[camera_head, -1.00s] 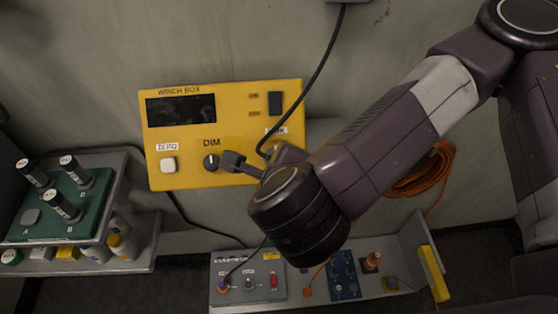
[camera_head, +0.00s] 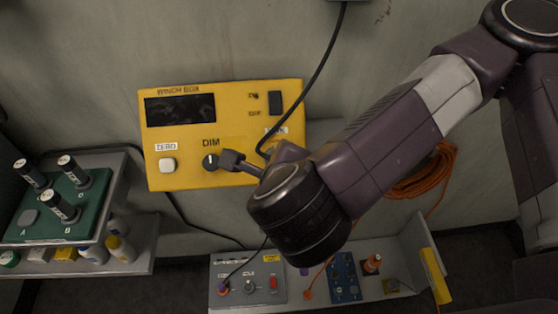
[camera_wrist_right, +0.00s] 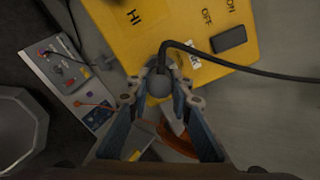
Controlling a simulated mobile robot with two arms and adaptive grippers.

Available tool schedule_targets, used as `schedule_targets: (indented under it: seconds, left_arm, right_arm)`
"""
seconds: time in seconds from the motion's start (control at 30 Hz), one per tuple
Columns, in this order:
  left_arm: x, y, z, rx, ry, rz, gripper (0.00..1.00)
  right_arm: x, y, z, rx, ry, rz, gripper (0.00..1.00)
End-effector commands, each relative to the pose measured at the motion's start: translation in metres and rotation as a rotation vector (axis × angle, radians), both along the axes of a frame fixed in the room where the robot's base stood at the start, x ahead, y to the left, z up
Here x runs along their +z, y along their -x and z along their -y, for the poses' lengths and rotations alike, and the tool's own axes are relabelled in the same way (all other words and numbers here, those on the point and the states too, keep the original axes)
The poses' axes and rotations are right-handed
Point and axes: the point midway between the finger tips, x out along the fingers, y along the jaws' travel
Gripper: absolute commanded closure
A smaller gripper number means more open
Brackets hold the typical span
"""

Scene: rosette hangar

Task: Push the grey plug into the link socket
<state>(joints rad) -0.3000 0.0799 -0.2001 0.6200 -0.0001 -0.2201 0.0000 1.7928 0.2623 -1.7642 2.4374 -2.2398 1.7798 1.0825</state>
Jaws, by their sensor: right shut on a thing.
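The yellow winch box (camera_head: 225,108) is on the wall, and its lower part also shows in the wrist view (camera_wrist_right: 225,70). My right gripper (camera_head: 258,162) is at the box's lower right, its fingers in front of the panel. In the wrist view my right gripper (camera_wrist_right: 161,80) is shut on the grey plug (camera_wrist_right: 158,84), with a black cable (camera_wrist_right: 235,65) leaving it. A white label (camera_wrist_right: 195,62) is beside the plug. The link socket is hidden behind the gripper and plug; I cannot tell whether the plug touches it. My left gripper is not in view.
The DIM knob (camera_head: 211,162) is close left of my right gripper's finger. A white ZERO button (camera_head: 168,165) and a dark rocker switch (camera_head: 275,103) are on the box. A grey shelf (camera_head: 395,262) with a panel is below. A green vial rack (camera_head: 90,207) stands left.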

Motion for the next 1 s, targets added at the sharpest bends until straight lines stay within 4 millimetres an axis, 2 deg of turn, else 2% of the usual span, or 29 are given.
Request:
schedule_targets:
  seconds: [0.33, 0.37, 0.53, 0.83, 1.0]
  left_arm:
    - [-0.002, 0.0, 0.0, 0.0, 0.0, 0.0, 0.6]
    - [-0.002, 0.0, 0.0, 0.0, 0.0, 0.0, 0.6]
    - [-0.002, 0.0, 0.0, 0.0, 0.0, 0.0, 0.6]
    - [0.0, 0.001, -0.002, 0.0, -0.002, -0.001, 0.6]
    - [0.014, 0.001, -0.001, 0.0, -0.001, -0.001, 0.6]
  right_arm:
    - [0.0, 0.0, 0.0, 0.0, 0.0, 0.001, 1.0]
    - [0.0, 0.0, 0.0, 0.0, 0.0, 0.001, 0.78]
    - [0.0, 0.0, 0.0, 0.0, 0.0, 0.001, 0.6]
    - [0.0, 0.0, 0.0, -0.001, 0.001, 0.0, 0.6]
    - [0.005, 0.001, 0.0, 0.0, 0.002, -0.002, 0.6]
